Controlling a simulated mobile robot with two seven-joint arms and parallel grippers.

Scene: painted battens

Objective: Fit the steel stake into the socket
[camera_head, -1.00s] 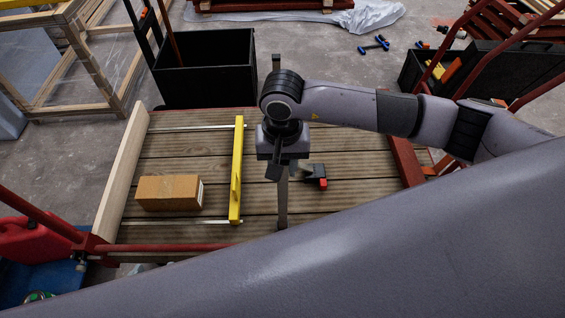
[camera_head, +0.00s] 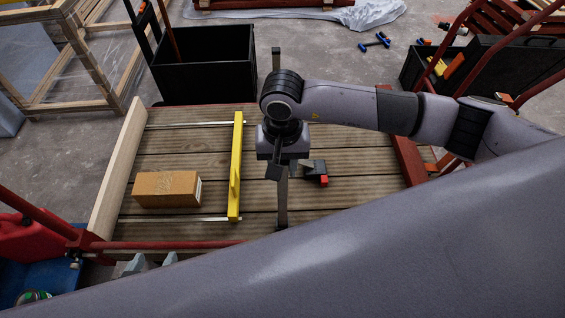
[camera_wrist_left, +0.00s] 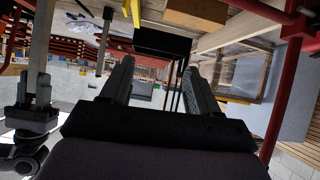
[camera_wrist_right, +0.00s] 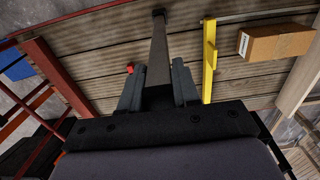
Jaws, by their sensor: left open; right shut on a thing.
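My right gripper (camera_head: 279,172) is over the plank deck, shut on the steel stake (camera_head: 282,208), a long flat grey bar. The stake shows on both sides of the hand in the head view. In the right wrist view the stake (camera_wrist_right: 158,50) runs away between the fingers to a small dark piece (camera_wrist_right: 158,13) at its far end; I cannot tell if that piece is the socket or whether the stake touches it. My left gripper (camera_head: 152,263) shows only by its fingertips at the deck's near edge. In the left wrist view its fingers (camera_wrist_left: 158,75) are apart and empty.
A yellow batten (camera_head: 236,165) lies across thin metal rails on the deck (camera_head: 180,145). A cardboard box (camera_head: 166,189) sits left of it. A dark block with a red end (camera_head: 317,172) lies right of the stake. A black bin (camera_head: 205,75) stands behind. Red rails (camera_head: 150,245) edge the deck.

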